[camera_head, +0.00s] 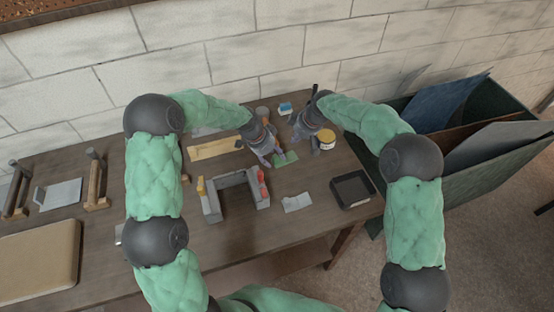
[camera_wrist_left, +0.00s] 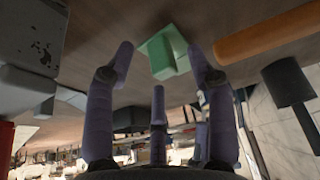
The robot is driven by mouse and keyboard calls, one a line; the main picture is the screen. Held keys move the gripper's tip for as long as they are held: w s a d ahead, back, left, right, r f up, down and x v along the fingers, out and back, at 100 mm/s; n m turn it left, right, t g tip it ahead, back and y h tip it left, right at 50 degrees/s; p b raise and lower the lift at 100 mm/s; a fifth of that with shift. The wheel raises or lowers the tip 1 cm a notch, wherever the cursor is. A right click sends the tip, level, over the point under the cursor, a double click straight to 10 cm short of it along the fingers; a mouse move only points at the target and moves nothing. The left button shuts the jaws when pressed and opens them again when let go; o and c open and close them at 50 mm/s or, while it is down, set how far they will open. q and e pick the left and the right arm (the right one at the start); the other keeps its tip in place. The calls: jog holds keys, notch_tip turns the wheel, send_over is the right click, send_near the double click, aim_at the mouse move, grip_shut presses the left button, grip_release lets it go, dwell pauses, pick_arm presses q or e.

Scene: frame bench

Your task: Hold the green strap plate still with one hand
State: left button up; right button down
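The green strap plate (camera_head: 287,159) lies on the bench behind the grey frame. In the left wrist view a green piece with a raised block (camera_wrist_left: 165,52) shows between and just beyond the fingertips. My left gripper (camera_head: 272,158) is at the plate's left edge, pointing down. In its wrist view its purple fingers (camera_wrist_left: 161,60) are spread, with gaps to the green piece on both sides. My right gripper (camera_head: 298,137) hangs just behind and right of the plate. Its fingers are too small and dark to read.
A grey U-shaped frame (camera_head: 235,182) with a red clamp (camera_head: 262,178) and a yellow clamp (camera_head: 201,186) stands in front. A wooden strip (camera_head: 212,148) lies left. A yellow can (camera_head: 327,139) and black tray (camera_head: 352,189) are right. Bare bench surrounds the pale sheet (camera_head: 297,202).

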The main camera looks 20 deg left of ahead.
pick_arm(q)
jog(key=shift+r, duration=0.15)
jog(key=v, duration=1.1)
jog(key=shift+a+r, duration=0.15)
jog(key=shift+r, duration=0.15)
jog(key=shift+s+f, duration=0.1)
jog(key=shift+s, duration=0.1)
